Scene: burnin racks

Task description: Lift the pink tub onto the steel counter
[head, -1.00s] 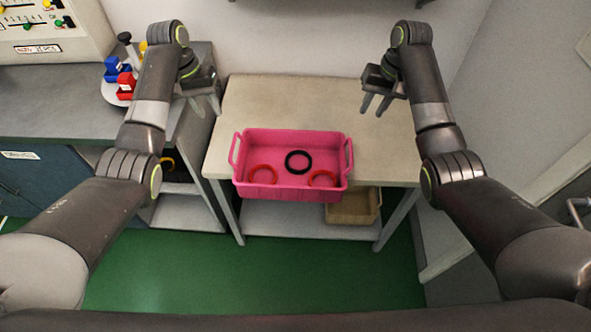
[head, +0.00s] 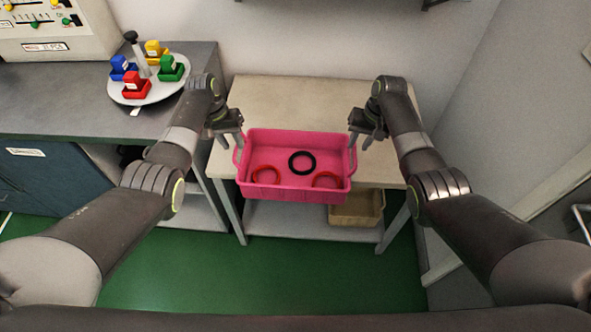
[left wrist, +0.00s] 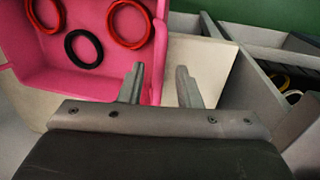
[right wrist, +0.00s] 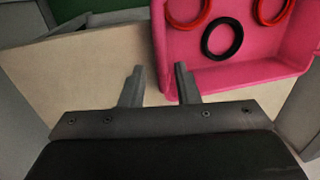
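The pink tub (head: 295,195) sits on the front part of a beige-topped table (head: 290,95), with a loop handle at each end. Two red rings and one black ring lie in it. The grey counter (head: 55,115) stands to the left. My left gripper (head: 239,142) is open by the tub's left handle, and its fingers (left wrist: 159,68) show near the tub's end wall (left wrist: 158,50). My right gripper (head: 366,140) is open by the right handle, with its fingers (right wrist: 159,68) beside the tub's wall (right wrist: 160,45). I see neither gripper closed on a handle.
A round tray (head: 150,97) with red, blue, green and yellow blocks and a black-knobbed post stands on the counter's right part. A control panel (head: 45,25) is at its back left. A tan bin (head: 358,210) is on the table's lower shelf. A wall is to the right.

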